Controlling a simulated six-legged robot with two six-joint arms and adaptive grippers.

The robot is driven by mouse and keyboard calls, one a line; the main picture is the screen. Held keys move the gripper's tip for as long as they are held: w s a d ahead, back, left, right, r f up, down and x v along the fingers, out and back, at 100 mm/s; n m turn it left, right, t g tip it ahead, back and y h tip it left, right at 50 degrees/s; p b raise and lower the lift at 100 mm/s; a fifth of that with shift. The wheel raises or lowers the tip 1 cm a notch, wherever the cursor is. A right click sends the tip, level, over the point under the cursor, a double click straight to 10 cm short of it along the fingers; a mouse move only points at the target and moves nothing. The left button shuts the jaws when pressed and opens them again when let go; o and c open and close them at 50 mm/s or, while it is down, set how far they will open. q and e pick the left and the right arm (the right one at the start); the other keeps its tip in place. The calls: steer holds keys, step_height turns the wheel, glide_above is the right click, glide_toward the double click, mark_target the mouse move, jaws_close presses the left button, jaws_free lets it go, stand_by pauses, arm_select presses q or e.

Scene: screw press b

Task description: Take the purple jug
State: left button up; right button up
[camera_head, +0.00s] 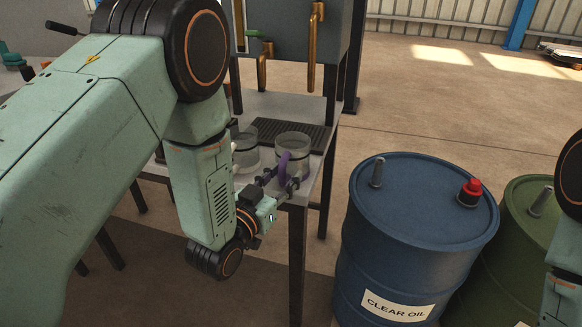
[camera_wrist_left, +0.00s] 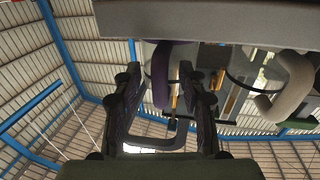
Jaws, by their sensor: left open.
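The purple jug is a clear round vessel (camera_head: 293,144) with a purple handle (camera_head: 285,168), near the front right corner of the metal table. My left gripper (camera_head: 279,182) is open at the handle, its two fingers on either side of the handle's lower part. In the left wrist view the purple handle (camera_wrist_left: 161,75) shows between the two spread fingers; I cannot tell if either touches it. My right gripper is out of view; only part of my right arm shows at the right edge.
A second clear jug (camera_head: 245,150) with a pale handle (camera_wrist_left: 287,90) stands just left of the purple one. A dark grate (camera_head: 290,133) and the press frame (camera_head: 300,40) are behind. A blue barrel (camera_head: 420,215) and a green barrel (camera_head: 515,240) stand right of the table.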

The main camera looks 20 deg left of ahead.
arm_select(q)
steer(key=shift+c, duration=0.7)
jaws_close()
